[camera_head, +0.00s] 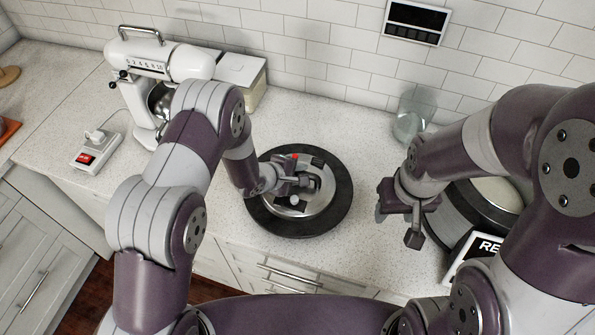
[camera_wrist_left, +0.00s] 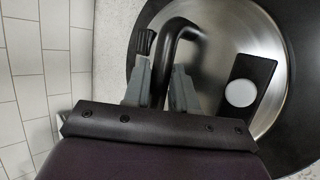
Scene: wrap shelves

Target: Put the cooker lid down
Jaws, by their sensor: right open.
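The cooker lid (camera_head: 340,200) is a round disc with a wide black rim and a steel middle. It is level at the middle of the counter; I cannot tell whether it touches the surface. My left gripper (camera_head: 292,186) is over its middle. In the left wrist view, the left gripper (camera_wrist_left: 163,88) has its fingers on both sides of the lid's black handle (camera_wrist_left: 170,35), close against it. The cooker (camera_head: 462,222) stands to the right, largely hidden by my right arm. My right gripper (camera_head: 398,222) is open and empty, left of the cooker.
A white stand mixer (camera_head: 175,65) and a switch box with a red button (camera_head: 97,150) are at the left. A glass jar (camera_head: 413,115) stands by the tiled wall. A sign (camera_head: 468,258) stands before the cooker. The counter behind the lid is clear.

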